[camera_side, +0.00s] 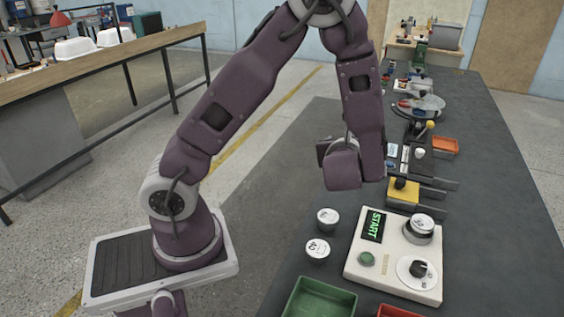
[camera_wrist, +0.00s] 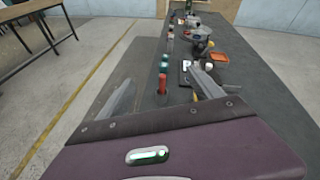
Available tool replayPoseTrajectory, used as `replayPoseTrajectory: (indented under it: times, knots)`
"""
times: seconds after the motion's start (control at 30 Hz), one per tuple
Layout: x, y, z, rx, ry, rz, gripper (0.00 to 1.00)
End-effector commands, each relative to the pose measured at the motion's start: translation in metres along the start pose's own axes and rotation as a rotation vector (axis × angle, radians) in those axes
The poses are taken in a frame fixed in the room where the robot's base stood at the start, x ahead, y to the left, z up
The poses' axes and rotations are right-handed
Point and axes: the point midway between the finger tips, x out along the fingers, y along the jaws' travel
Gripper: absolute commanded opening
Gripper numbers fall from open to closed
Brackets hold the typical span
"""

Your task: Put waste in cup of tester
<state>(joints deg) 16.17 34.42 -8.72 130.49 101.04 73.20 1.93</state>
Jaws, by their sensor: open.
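The tester (camera_side: 385,262) is a white box in the side view with a screen reading START, a green button and a round dial. A round metal cup (camera_side: 419,231) sits at its back right, with a white-topped round piece (camera_side: 423,222) on or in it. Two small round containers with white lids (camera_side: 327,217) (camera_side: 317,249) stand left of the tester; the nearer lid seems marked 40. I cannot tell which thing is the waste. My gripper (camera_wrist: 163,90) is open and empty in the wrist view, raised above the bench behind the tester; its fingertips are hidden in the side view.
A green tray (camera_side: 320,301) and a red tray (camera_side: 398,312) lie at the front. A yellow block device (camera_side: 404,192) stands behind the tester. Red and green cylinders (camera_wrist: 162,84) line the bench in the wrist view. The bench's right side (camera_side: 500,230) is clear.

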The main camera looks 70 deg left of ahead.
Motion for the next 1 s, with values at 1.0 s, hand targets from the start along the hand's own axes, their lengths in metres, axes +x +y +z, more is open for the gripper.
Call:
replayPoseTrajectory:
  times: [1.0]
  knots:
    - [-0.264, 0.096, 0.034, -2.025, 0.727, 0.96, 0.75]
